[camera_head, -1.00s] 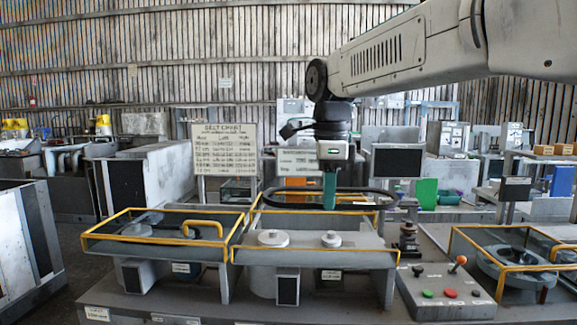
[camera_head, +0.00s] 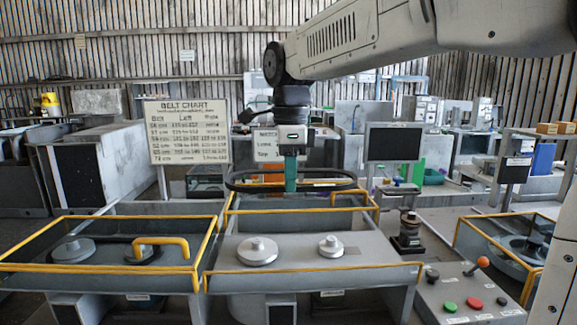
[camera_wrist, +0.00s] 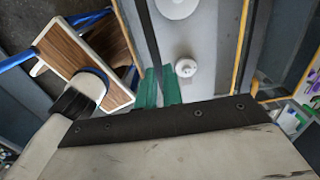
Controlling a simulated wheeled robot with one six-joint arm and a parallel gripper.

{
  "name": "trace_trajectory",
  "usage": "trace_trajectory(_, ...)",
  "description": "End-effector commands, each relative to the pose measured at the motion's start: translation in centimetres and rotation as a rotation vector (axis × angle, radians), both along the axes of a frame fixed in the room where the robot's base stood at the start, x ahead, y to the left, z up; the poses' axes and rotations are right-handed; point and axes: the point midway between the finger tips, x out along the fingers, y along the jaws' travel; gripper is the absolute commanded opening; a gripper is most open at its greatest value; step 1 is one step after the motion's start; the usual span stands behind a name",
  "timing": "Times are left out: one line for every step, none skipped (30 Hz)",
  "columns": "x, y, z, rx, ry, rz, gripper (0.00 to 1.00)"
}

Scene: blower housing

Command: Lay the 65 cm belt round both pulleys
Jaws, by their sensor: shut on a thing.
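My gripper (camera_head: 290,187), with green fingers, is shut on the black belt (camera_head: 240,187), a long level loop held above the far side of the middle bench. In the wrist view my gripper (camera_wrist: 158,75) shows with the belt (camera_wrist: 149,30) running up from its fingers as a dark strip. The larger pulley (camera_head: 257,251) and the smaller pulley (camera_head: 331,246) stand bare on the middle bench top, nearer the camera than the belt. The wrist view also shows the smaller pulley (camera_wrist: 186,67) right of the fingers and part of the larger one (camera_wrist: 178,6) above. The belt's size cannot be read.
Yellow rails (camera_head: 310,278) edge the middle bench. A left bench (camera_head: 30,257) holds more round parts and a yellow handle. A control box (camera_head: 467,300) with buttons and a lever stands at right. A belt chart (camera_head: 187,132) and a dark monitor (camera_head: 394,142) stand behind.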

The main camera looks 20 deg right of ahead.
Motion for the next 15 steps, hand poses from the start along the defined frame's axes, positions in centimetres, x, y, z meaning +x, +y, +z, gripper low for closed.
trace_trajectory(0.0,0.0,-0.7,0.000,0.002,-0.001,0.00)
trace_trajectory(0.0,-0.1,-1.0,0.000,0.002,-0.001,0.00)
trace_trajectory(0.0,-0.1,-1.5,0.000,0.002,-0.001,0.00)
trace_trajectory(0.0,-0.1,-1.9,0.000,0.002,-0.001,0.00)
trace_trajectory(0.0,-0.1,-2.2,0.000,0.002,-0.001,0.00)
trace_trajectory(-0.1,-0.1,-2.7,0.000,0.002,-0.001,0.00)
trace_trajectory(0.0,-0.1,-3.1,0.000,0.002,-0.002,0.00)
trace_trajectory(0.0,-0.1,-3.4,0.000,0.002,-0.002,0.00)
trace_trajectory(0.0,-0.1,-3.9,0.000,0.002,-0.002,0.00)
trace_trajectory(0.0,-0.1,-4.3,0.000,0.002,-0.002,0.00)
trace_trajectory(0.0,-0.1,-4.7,0.000,0.002,-0.002,0.00)
trace_trajectory(0.0,-0.1,-5.1,0.000,0.002,-0.002,0.00)
trace_trajectory(0.0,-0.1,-5.5,0.000,0.002,-0.002,0.00)
trace_trajectory(0.0,-0.1,-5.9,0.000,0.002,-0.002,0.00)
trace_trajectory(0.0,-0.1,-6.4,0.000,0.003,-0.002,0.00)
